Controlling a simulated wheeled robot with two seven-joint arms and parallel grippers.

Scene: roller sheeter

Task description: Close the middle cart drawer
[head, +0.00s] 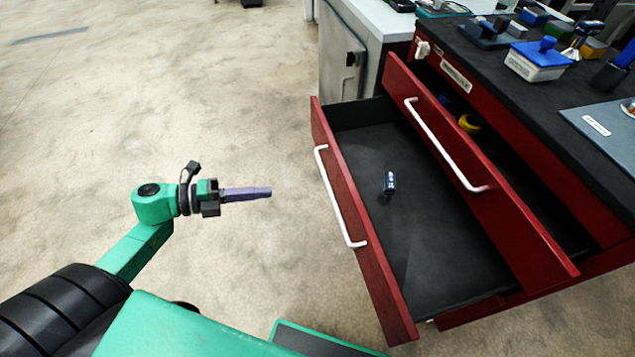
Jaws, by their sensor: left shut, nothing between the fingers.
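The red cart (560,160) stands at the right with two drawers pulled out. The middle drawer (362,215) is the lower of these and is far open, with a red front, a white bar handle (335,195) and a dark inside. A small dark blue item with white lettering (389,183) lies in it. The upper drawer (475,165) is also open, by less, and overhangs part of the middle one. My left gripper (264,192) is shut and empty, to the left of the middle drawer's front, apart from it and pointing toward its handle. My right gripper is out of view.
A yellow object (469,123) lies in the upper drawer. The dark cart top holds a blue-lidded white box (538,60) and several tools. A grey cabinet (343,55) stands behind the cart. The floor at left is clear.

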